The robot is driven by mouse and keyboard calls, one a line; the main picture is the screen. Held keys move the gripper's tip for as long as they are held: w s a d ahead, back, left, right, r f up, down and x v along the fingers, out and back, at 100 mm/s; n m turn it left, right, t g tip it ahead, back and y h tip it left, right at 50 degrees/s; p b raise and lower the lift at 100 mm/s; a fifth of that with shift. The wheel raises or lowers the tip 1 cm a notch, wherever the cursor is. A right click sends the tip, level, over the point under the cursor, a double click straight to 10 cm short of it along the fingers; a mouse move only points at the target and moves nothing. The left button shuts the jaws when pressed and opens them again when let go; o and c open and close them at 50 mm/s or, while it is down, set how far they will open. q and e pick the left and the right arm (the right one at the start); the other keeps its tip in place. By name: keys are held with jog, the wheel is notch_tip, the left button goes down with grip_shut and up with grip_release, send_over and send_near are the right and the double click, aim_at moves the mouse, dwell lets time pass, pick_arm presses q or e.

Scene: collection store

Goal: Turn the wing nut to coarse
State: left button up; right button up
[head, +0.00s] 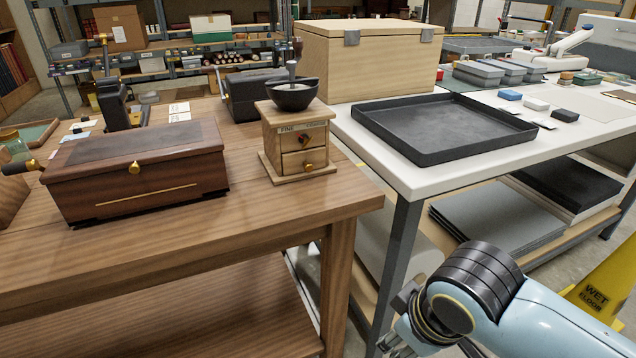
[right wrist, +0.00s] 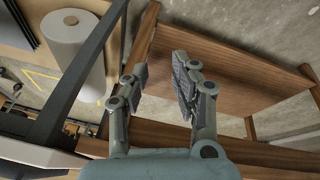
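A wooden coffee grinder (head: 297,150) with a dark bowl and a crank on top stands upright near the right edge of the brown wooden table. Its front carries a label strip (head: 303,127) reading FINE at the left; the rest is too small to read surely. A small dark brass piece (head: 304,140), apparently the wing nut, sits below the strip; its setting cannot be told. A drawer knob (head: 308,167) is lower down. My right gripper (right wrist: 160,83) is open and empty, low beside the table and well away from the grinder. My left gripper is out of view.
A lidded wooden box (head: 140,175) stands left of the grinder. A black tray (head: 440,130) and a pale wooden chest (head: 365,65) sit on the white table. A gap separates the two tables. A yellow wet-floor sign (head: 605,285) stands at right.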

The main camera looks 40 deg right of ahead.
aim_at(306, 141)
jog(key=w+d+r+n+t+h, duration=0.75)
jog(key=w+d+r, duration=0.25)
jog(key=w+r, duration=0.4)
jog(key=w+n+t+y, duration=0.1)
jog(key=w+n+t, duration=0.1)
jog(key=w+n, duration=0.3)
jog(key=w+a+r+n+t+y, duration=0.1)
jog(key=w+n+t+y, duration=0.1)
jog(key=w+n, duration=0.3)
jog(key=w+a+n+t+y, duration=0.1)
jog(key=w+n+t, duration=0.1)
jog(key=w+n, duration=0.4)
jog(key=shift+w+a+r+t+y+p, duration=0.1)
jog(key=shift+w+r+t+y+p, duration=0.1)
jog(key=shift+w, duration=0.6)
jog(key=shift+w+a+r+t+y+p, duration=0.1)
jog(key=shift+w+r+p, duration=0.1)
jog(key=shift+w, duration=0.55)
grip_shut()
